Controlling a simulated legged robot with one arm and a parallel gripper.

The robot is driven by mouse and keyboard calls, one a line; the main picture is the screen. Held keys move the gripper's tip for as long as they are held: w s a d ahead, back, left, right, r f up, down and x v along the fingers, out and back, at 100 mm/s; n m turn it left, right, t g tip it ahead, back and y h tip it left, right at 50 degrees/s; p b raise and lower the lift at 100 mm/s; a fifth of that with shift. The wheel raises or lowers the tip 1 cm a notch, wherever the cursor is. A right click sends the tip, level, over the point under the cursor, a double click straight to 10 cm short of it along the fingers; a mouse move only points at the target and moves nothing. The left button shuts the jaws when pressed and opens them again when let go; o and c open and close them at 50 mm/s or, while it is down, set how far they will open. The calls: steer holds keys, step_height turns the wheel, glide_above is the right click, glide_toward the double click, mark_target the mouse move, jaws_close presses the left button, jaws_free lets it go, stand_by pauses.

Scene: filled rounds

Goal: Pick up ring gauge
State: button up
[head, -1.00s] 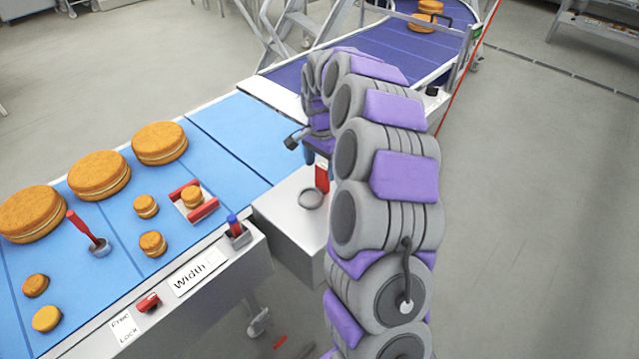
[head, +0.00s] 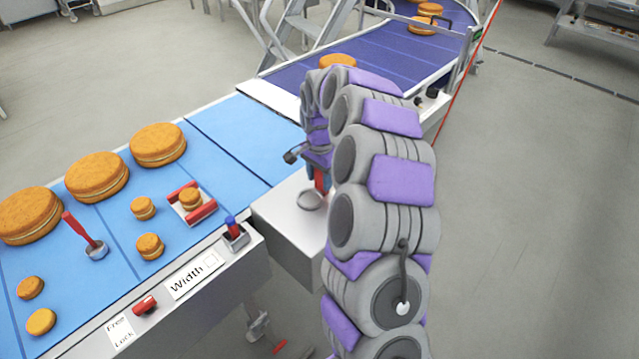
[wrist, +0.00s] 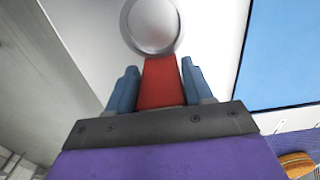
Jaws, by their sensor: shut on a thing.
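The ring gauge has a red handle (wrist: 160,85) and a round metal ring (wrist: 152,25). In the wrist view the handle lies between the two blue fingers of my gripper (wrist: 159,70), which is shut on it. The ring sticks out past the fingertips. In the head view the ring (head: 311,200) shows at the pale metal side shelf (head: 285,225), with the red handle (head: 320,181) above it. My gripper (head: 318,163) is at the top of the handle, partly hidden by my arm. I cannot tell whether the ring touches the shelf.
A blue belt (head: 235,135) at left carries several round cakes, a red lever (head: 80,230) and a red width guide (head: 203,211). A dark blue curved belt (head: 380,45) runs behind. Floor at right is clear.

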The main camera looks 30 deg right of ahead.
steer(key=shift+c, duration=1.3)
